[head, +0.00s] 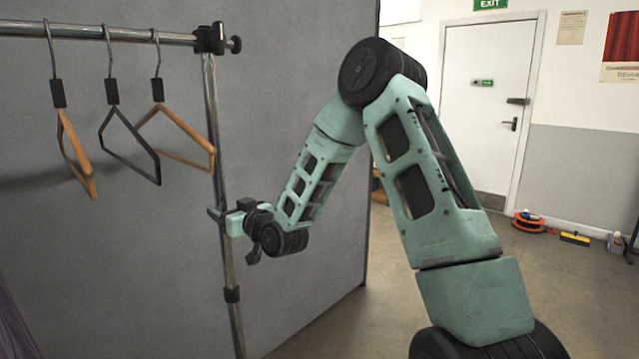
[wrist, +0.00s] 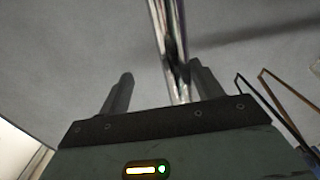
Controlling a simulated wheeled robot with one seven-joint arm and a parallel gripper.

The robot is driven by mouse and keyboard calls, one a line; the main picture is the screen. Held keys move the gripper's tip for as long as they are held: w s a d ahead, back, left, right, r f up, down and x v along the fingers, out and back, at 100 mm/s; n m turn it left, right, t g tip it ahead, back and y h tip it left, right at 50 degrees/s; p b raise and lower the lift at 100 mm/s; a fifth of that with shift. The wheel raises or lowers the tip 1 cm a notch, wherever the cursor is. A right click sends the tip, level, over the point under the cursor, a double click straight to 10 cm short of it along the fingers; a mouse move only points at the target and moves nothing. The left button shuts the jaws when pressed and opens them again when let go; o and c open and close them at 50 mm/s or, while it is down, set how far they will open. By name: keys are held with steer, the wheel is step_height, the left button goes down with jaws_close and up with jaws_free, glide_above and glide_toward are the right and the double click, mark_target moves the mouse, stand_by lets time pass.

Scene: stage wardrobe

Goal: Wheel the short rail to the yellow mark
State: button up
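The rail has a chrome top bar (head: 110,35) and a chrome upright post (head: 228,270) with black clamps, at the left of the head view. Its lower end is out of frame, so its wheels are hidden. My gripper (head: 222,218) is at the post, at about mid-height. In the wrist view the two fingers of my gripper (wrist: 162,90) are spread apart. The post (wrist: 172,45) shows in the gap, close to the right finger; I cannot tell if they touch. No yellow floor mark is clearly visible.
Wooden hangers (head: 77,150) and a dark hanger (head: 130,145) hang from the bar. A grey panel (head: 310,270) stands behind. Near the door (head: 483,110), an orange cable reel (head: 528,222) and a yellow-and-dark item (head: 574,238) lie by the wall. Floor right of the panel is open.

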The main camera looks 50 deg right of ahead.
steer(key=d+p, duration=0.2)
steer(key=d, duration=2.8)
steer(key=shift+d, duration=0.2)
stand_by(1.0)
steer(key=shift+a, duration=0.1)
steer(key=s+a, duration=0.1)
steer(key=s, duration=1.1)
stand_by(0.6)
stand_by(0.4)
